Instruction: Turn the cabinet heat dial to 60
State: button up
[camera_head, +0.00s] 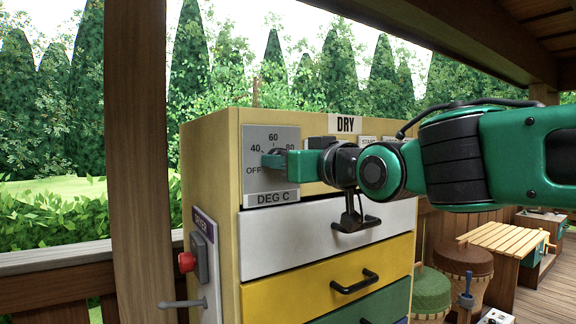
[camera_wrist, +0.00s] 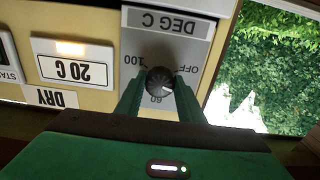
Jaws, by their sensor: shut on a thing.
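The grey heat dial plate (camera_head: 256,183), marked DEG C, is on the upper front of the yellow cabinet (camera_head: 210,150). OFF, 40, 60 and 80 show there; the knob is mostly hidden by my fingers. In the upside-down wrist view, the round dark knob (camera_wrist: 160,81) sits between my fingers, with OFF, 60 and 100 readable around it. A pale mark shows on the knob's lower right, on the side between OFF and 60; its exact reading is unclear. My gripper (camera_head: 272,160) is shut on the knob, also in the wrist view (camera_wrist: 159,84).
A display (camera_wrist: 73,68) reads 20 C under a lit amber light, beside a DRY label (camera_head: 345,124). White, yellow and green drawers with black handles lie below. A red button (camera_head: 187,262) is on the cabinet's left side. A wooden post (camera_head: 140,160) stands left.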

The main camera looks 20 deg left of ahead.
jog(key=shift+w+d+r+m, duration=0.1)
jog(key=shift+m, duration=3.6)
jog(key=shift+w+d+r+m, duration=0.1)
jog(key=shift+m, duration=3.6)
jog(key=o, duration=1.1)
jog(key=shift+w+f, duration=0.1)
jog(key=shift+c, duration=0.2)
jog(key=shift+a, duration=0.1)
jog(key=shift+s, duration=0.25)
